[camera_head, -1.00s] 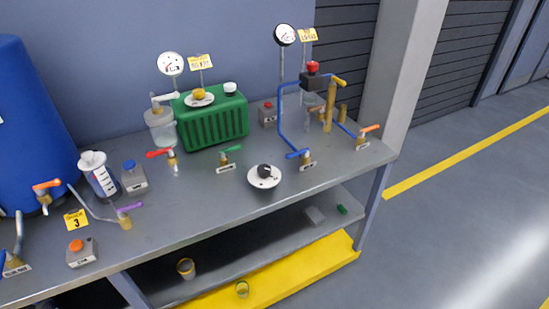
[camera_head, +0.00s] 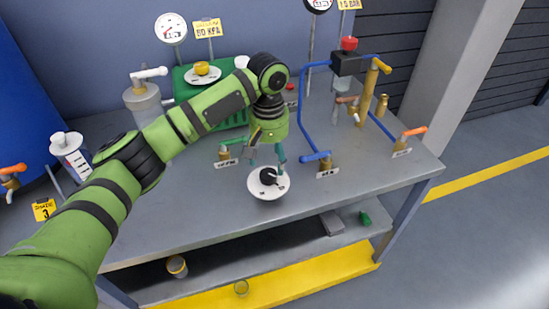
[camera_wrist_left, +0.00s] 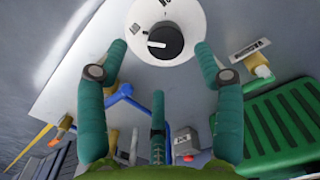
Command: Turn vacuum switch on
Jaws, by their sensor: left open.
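A round white plate (camera_head: 256,191) with a black rotary knob (camera_head: 268,175) sits near the front edge of the bench. I take it for the vacuum switch, but its small marks are not readable. In the left wrist view, the knob (camera_wrist_left: 172,36) has a white pointer line aimed at the picture's left. My left gripper (camera_head: 266,163) is open, with its fingers pointing down just above the plate. In the left wrist view, the fingertips (camera_wrist_left: 160,50) are spread on either side of the knob, apart from it. My right gripper is not in view.
A vacuum sign (camera_head: 208,27) reading 00 KPA stands by a gauge (camera_head: 171,29) at the back. A green-handled valve (camera_head: 226,152) is left of the plate, and a blue-handled valve (camera_head: 322,159) is right of it. A green ribbed unit (camera_wrist_left: 290,122) stands behind.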

